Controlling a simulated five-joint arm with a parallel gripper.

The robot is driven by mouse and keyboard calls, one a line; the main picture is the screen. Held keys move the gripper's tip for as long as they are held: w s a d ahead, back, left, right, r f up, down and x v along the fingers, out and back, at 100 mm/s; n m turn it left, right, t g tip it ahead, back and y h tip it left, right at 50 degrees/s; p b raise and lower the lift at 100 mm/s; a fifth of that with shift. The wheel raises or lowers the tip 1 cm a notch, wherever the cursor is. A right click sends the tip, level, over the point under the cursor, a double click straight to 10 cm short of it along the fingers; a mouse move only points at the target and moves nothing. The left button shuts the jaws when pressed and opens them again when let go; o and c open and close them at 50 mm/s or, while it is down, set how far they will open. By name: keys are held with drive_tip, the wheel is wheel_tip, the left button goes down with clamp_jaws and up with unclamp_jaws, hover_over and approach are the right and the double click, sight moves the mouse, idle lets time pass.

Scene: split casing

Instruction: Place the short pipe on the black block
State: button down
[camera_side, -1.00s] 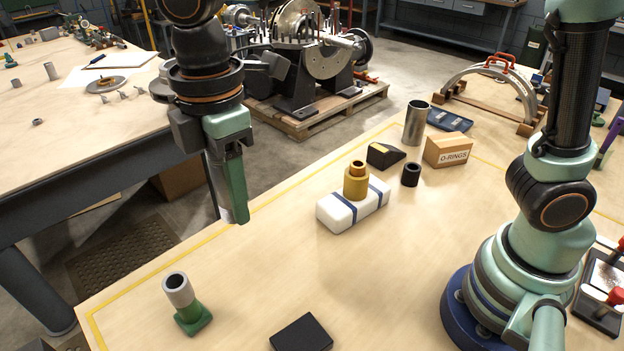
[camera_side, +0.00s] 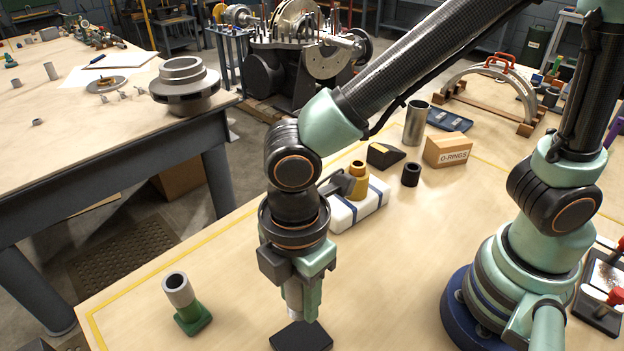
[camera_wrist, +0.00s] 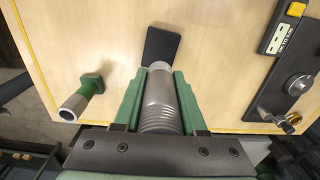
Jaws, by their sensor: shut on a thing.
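My gripper (camera_side: 303,308) points down and is shut on a grey metal pipe (camera_side: 293,297), the short pipe. In the wrist view the pipe (camera_wrist: 160,98) lies between the green fingers of my gripper (camera_wrist: 160,76), with ridged rings at its near end. The flat black block (camera_side: 301,337) lies on the table just below the pipe's lower end. It also shows in the wrist view (camera_wrist: 161,46), straight past the pipe's end. The pipe's lower end is partly behind a finger in the side view. I cannot tell whether pipe and block touch.
A grey tube on a green base (camera_side: 187,304) stands to the left. Behind my gripper are a white box with blue bands (camera_side: 358,207), a yellow fitting (camera_side: 359,182), a black ring (camera_side: 411,174) and an O-rings carton (camera_side: 448,150). The table's front middle is clear.

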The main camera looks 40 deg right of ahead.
sight(301, 339)
wheel_tip(301, 339, down, 9)
drive_tip(key=shift+f, duration=0.1)
idle(0.4)
drive_tip(key=shift+c, duration=2.4)
unclamp_jaws()
drive_tip(key=shift+f, duration=0.1)
wheel_tip(301, 339, up, 12)
drive_tip(key=w+d+r+m+t, duration=0.2)
drive_tip(key=d+r+m, duration=0.1)
drive_tip(key=d+m, duration=0.3)
drive_tip(key=w+d+r+m+t, duration=0.1)
drive_tip(key=w+d+r+m, duration=0.2)
drive_tip(key=d+m, duration=0.3)
drive_tip(key=w+d+r+m+t, duration=0.2)
drive_tip(key=d+m, duration=0.4)
drive_tip(key=d, duration=0.7)
wheel_tip(301, 339, up, 2)
drive_tip(key=shift+w+d+r+t, duration=0.1)
drive_tip(key=shift+w+d+t, duration=0.2)
drive_tip(key=shift+w+d, duration=0.15)
